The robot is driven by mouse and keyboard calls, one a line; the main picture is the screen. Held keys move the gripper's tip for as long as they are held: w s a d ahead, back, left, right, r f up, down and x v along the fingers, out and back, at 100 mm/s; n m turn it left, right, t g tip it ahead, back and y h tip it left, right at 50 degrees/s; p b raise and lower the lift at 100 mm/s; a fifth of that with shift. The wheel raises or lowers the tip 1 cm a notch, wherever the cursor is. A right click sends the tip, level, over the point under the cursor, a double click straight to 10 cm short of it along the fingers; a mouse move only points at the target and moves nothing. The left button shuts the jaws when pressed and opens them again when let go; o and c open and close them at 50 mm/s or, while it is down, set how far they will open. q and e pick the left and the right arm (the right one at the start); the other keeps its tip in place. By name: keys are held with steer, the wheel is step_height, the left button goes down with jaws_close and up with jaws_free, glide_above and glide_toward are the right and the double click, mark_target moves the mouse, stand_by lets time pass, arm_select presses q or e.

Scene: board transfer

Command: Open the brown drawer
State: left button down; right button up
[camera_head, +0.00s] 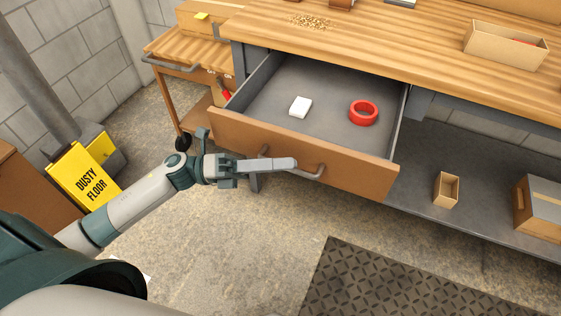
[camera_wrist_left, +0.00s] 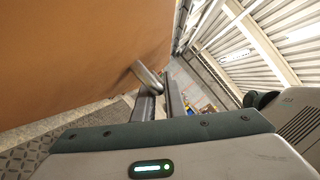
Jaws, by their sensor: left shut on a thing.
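The brown drawer (camera_head: 350,177) under the wooden workbench is pulled well out, with its grey inside in plain view. A white block (camera_head: 300,107) and a red ring-shaped roll (camera_head: 363,113) lie in it. A grey bar handle (camera_head: 312,173) runs across its front. My left gripper (camera_head: 290,164) is at the handle's left part and is shut on it. In the left wrist view the metal handle (camera_wrist_left: 146,77) enters between the fingers (camera_wrist_left: 160,100), beside the brown drawer front (camera_wrist_left: 75,60). My right gripper is in neither view.
The workbench top (camera_head: 400,40) bears a pile of small bits (camera_head: 311,22) and an open box (camera_head: 505,46). A lower shelf (camera_head: 420,180) holds two boxes. A yellow floor sign (camera_head: 85,180) stands at left. The floor before the drawer is clear, with a dark mat (camera_head: 400,285).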

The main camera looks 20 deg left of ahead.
arm_select(q)
steer(key=c, duration=2.1)
jaws_free()
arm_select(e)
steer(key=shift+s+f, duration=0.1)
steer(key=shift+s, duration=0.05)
arm_select(q)
steer(key=shift+a+f, duration=0.1)
steer(key=shift+s+a+f, duration=0.15)
steer(key=shift+s+a, duration=0.05)
steer(key=shift+a, duration=0.35)
steer(key=b+v, duration=0.2)
steer(key=v, duration=1.4)
steer(key=shift+a, duration=0.1)
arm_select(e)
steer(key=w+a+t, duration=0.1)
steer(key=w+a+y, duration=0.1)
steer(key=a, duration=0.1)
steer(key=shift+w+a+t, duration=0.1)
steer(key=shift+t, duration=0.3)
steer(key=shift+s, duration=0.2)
